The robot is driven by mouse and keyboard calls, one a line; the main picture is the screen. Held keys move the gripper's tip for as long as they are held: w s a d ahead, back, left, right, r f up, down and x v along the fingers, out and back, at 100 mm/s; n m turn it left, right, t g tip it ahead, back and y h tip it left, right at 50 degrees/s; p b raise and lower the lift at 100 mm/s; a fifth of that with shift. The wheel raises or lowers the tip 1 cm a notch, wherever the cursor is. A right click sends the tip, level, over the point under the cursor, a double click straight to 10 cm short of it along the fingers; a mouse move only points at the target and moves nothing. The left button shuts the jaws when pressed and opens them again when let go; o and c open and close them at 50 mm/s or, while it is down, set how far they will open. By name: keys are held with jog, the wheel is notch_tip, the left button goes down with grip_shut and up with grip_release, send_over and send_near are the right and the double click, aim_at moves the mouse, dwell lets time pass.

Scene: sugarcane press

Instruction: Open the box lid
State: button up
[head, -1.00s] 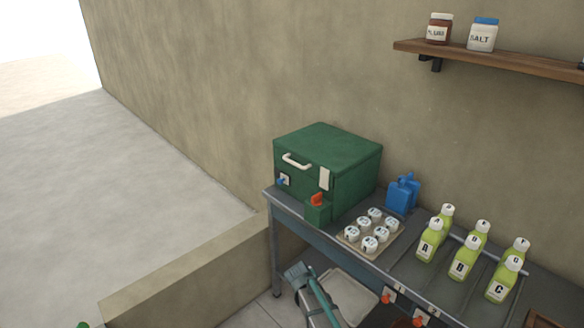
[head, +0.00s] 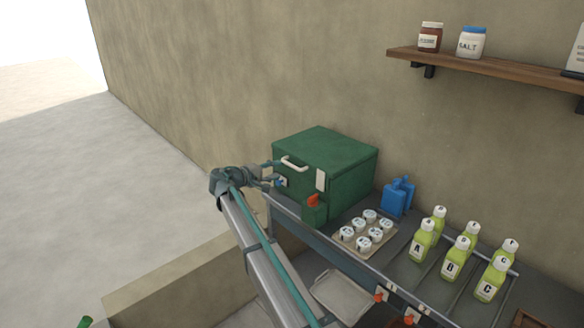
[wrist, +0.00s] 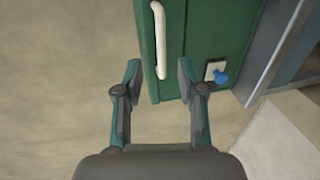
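The green box (head: 345,165) stands on the left end of the metal table, its lid shut. A white handle (head: 294,163) is on its front, near the top. The handle also shows in the wrist view (wrist: 158,40), just ahead of my gripper. Below it is a blue knob on a white plate (wrist: 218,73). My gripper (head: 276,172) is at the box's front, close to the handle and the knob. In the wrist view my gripper (wrist: 158,68) has its fingers apart with nothing between them, and the handle lies beyond the fingertips.
A small green block with an orange knob (head: 314,203) is at the box's front right corner. A tray of white-capped jars (head: 365,232), blue containers (head: 398,198) and green bottles (head: 453,262) stand to the right. A shelf (head: 490,68) is on the wall. The floor left of the box is clear.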

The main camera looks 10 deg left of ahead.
aim_at(292, 167)
jog(key=p+x, duration=0.2)
jog(key=x, duration=0.7)
jog(key=shift+w+d+f, duration=0.1)
jog(key=shift+c, duration=0.2)
grip_shut()
